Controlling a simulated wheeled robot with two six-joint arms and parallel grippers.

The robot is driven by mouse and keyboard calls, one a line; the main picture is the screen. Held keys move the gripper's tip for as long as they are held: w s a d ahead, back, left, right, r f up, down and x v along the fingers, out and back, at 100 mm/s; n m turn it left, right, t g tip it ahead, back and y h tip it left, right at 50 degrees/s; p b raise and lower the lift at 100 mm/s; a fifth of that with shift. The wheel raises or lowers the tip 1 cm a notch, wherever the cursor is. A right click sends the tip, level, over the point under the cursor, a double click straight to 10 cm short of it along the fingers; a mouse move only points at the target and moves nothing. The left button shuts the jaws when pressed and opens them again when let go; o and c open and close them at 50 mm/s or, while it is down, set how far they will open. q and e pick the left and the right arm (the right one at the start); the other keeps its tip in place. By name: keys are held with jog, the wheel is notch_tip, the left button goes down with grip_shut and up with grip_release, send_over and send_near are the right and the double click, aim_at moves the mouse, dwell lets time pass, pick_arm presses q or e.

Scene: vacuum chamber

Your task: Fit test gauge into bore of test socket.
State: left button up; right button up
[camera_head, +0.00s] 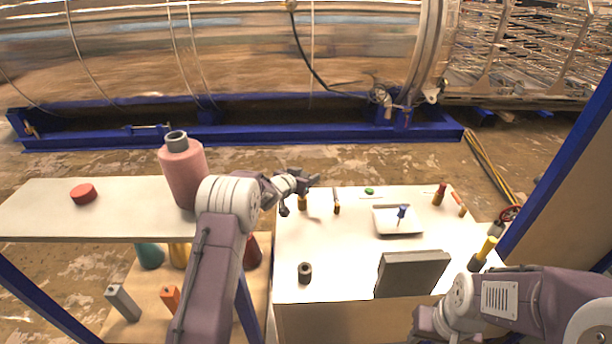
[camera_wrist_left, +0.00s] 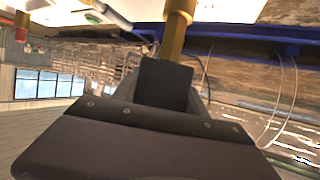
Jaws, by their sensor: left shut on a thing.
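My left gripper (camera_head: 303,188) is over the back left of the white table and shut on a yellow, brass-coloured piece that appears to be the test gauge (camera_head: 302,203).
The white table (camera_head: 340,255) bears a white tray (camera_head: 398,228) with a blue item, a grey block (camera_head: 411,273) at the front, and several small tools at the back. A pink bottle (camera_head: 184,172) and red disc (camera_head: 84,194) are on the left shelf. Table space around the socket is clear.

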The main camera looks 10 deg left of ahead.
pick_arm(q)
jog(key=o, duration=1.6)
jog(key=s+d+r+b, duration=0.3)
jog(key=d+r, duration=0.8)
jog(key=shift+s+d+b, duration=0.15)
jog(key=shift+b, duration=0.25)
